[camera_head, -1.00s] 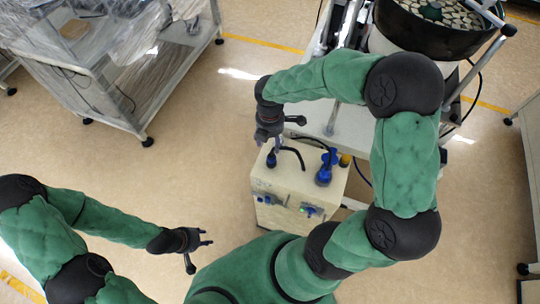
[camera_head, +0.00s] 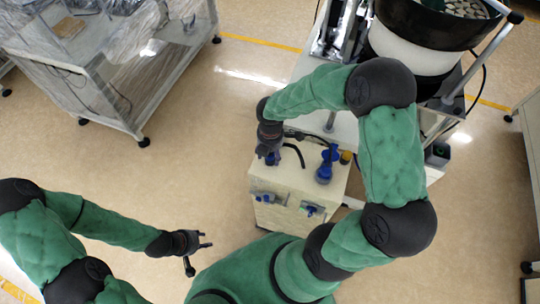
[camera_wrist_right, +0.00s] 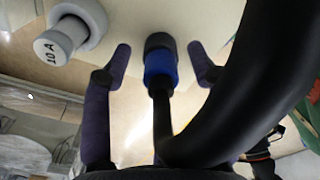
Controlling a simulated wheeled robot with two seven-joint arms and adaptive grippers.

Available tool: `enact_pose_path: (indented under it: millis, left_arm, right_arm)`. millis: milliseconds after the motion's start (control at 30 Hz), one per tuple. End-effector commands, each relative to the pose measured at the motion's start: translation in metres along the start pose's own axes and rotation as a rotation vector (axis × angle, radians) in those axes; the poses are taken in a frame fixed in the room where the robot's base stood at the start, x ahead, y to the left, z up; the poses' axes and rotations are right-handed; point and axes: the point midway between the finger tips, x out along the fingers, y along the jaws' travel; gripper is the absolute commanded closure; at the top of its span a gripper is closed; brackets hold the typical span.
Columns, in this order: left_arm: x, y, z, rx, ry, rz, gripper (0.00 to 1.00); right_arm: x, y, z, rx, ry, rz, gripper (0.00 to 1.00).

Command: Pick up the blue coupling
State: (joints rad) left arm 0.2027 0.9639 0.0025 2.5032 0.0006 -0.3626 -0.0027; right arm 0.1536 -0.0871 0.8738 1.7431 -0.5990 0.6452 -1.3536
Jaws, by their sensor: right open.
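The blue coupling (camera_wrist_right: 161,68) stands between the two fingers of my right gripper (camera_wrist_right: 160,58) in the right wrist view. It has a black end and a black stem. The fingers are apart, one on each side, with gaps between them and the coupling. In the head view my right gripper (camera_head: 270,154) is low over the left part of the top of a cream box (camera_head: 300,181), where it mostly hides the coupling. My left gripper (camera_head: 199,251) is open and empty over the floor at lower left.
A larger blue fitting (camera_head: 325,167) and a yellow-brown cap (camera_head: 346,157) stand on the box's right side. A thick black hose (camera_wrist_right: 262,75) passes close on the right in the wrist view, and a grey "10 A" knob (camera_wrist_right: 60,45) is at left. A bowl feeder (camera_head: 430,28) stands behind.

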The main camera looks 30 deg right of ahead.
Motion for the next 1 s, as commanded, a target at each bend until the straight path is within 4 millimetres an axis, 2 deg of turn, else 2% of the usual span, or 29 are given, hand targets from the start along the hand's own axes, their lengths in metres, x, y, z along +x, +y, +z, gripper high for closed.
enact_pose_path:
  millis: [67, 200, 267, 767, 1000]
  left_arm:
    - [-0.001, 0.0, 0.0, 0.0, 0.0, 0.0, 0.6]
    - [-0.001, 0.0, 0.0, 0.0, 0.0, 0.0, 0.6]
    - [-0.001, 0.0, 0.0, 0.0, 0.0, 0.0, 0.6]
    - [-0.002, 0.001, 0.0, 0.0, 0.0, 0.0, 0.6]
    - [-0.015, 0.005, 0.001, 0.0, 0.0, 0.0, 0.6]
  right_arm:
    - [-0.001, 0.0, 0.0, 0.0, 0.0, 0.0, 0.45]
    - [-0.001, 0.0, 0.0, 0.0, 0.0, 0.0, 0.84]
    - [-0.001, 0.0, 0.0, 0.0, 0.0, 0.0, 1.0]
    - [-0.005, 0.0, 0.0, 0.0, 0.0, 0.001, 1.0]
    - [-0.032, 0.001, 0.0, 0.001, 0.0, 0.002, 1.0]
